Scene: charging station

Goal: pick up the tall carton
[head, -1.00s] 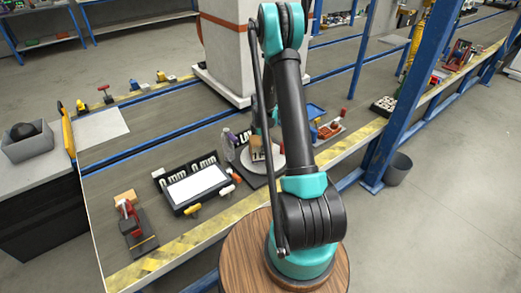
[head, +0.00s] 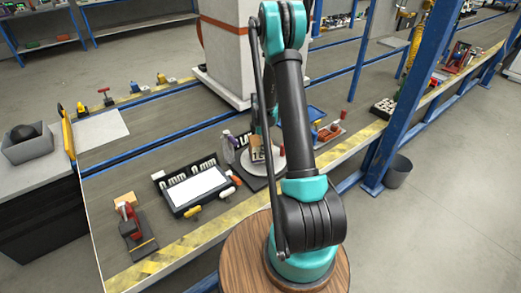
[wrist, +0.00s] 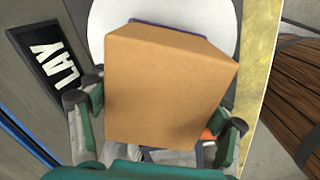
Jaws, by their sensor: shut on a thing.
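The tall carton (wrist: 170,85) is a plain tan cardboard box that fills the middle of the wrist view. It stands over a round white plate (wrist: 110,18). My gripper (wrist: 158,120) has one green finger with a dark pad on each side of the carton and is shut on it. In the head view the carton (head: 257,150) shows small and partly hidden behind my arm. The gripper's fingers are mostly hidden there. I cannot tell whether the carton touches the plate.
A red tool on a stand (head: 131,222) is at the near left. A blue post (head: 412,95) rises at the right.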

